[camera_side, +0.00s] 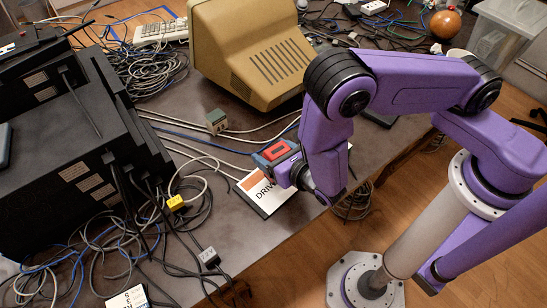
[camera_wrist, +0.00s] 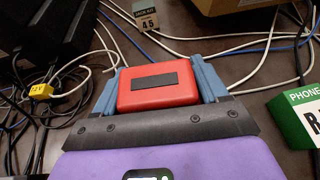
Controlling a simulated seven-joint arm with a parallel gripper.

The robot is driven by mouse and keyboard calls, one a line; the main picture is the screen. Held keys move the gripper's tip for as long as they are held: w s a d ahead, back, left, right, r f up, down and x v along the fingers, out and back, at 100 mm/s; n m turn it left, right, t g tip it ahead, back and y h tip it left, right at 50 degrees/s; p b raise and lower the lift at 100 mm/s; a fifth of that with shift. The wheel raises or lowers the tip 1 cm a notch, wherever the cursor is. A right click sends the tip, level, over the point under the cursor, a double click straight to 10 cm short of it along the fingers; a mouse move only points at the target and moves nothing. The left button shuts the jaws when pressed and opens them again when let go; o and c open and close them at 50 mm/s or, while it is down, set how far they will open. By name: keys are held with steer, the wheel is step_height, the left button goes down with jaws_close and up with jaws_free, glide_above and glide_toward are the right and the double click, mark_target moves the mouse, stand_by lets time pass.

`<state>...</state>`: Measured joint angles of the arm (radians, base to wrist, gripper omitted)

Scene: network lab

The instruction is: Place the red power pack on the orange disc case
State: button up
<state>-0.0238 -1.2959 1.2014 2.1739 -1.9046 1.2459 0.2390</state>
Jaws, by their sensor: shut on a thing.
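The red power pack (camera_side: 277,151), a small block with a dark label, is between the two blue fingers of my gripper (camera_side: 276,154). My gripper is shut on it; in the wrist view the pack (camera_wrist: 158,87) fills the space between the fingers (camera_wrist: 160,84). The disc case (camera_side: 265,199), a flat orange and white case lettered "DRIV", lies on the table. In the side view the pack and fingers overlap its upper edge, and my wrist hides its right part. I cannot tell the gap between pack and case. The case is not visible in the wrist view.
A small greenish box (camera_side: 216,121) labelled 45 stands behind the case among loose cables (camera_side: 205,160). Black equipment (camera_side: 75,140) stands at left, a beige monitor (camera_side: 255,50) at the back. A green box marked "PHONE" (camera_wrist: 297,122) is at right in the wrist view.

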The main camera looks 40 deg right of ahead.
steer(key=shift+f, duration=1.1)
steer(key=o, duration=1.4)
steer(key=shift+f, duration=0.1)
steer(key=shift+c, duration=0.2)
